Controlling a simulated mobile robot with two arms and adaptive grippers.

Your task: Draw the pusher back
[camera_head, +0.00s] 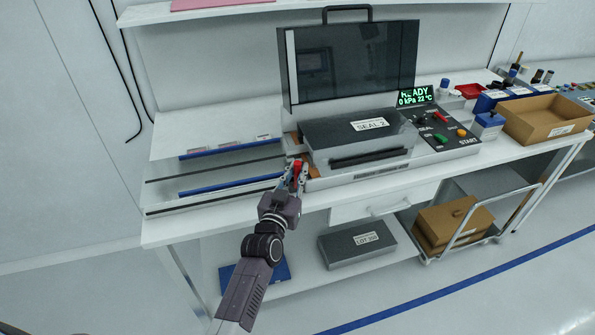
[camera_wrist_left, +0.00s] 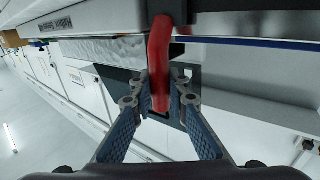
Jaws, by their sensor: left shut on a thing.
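The pusher shows as a red handle (camera_head: 297,164) at the right end of the rails, beside the test machine. In the left wrist view the red handle (camera_wrist_left: 159,65) stands between the two blue-grey fingers. My left gripper (camera_head: 295,178) is shut on this red handle, and its fingers (camera_wrist_left: 160,105) lie on either side of it. A dark block (camera_wrist_left: 168,10) sits at the handle's upper end. The rest of the pusher is hidden by the gripper and the machine. My right gripper is in neither view.
Two dark rails (camera_head: 215,172) with blue strips run left of the handle; the space along them looks clear. The grey machine (camera_head: 360,140) marked SEAL 2 has its dark lid (camera_head: 350,60) raised. A control panel (camera_head: 440,130) reads READY. A cardboard box (camera_head: 548,118) stands at right.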

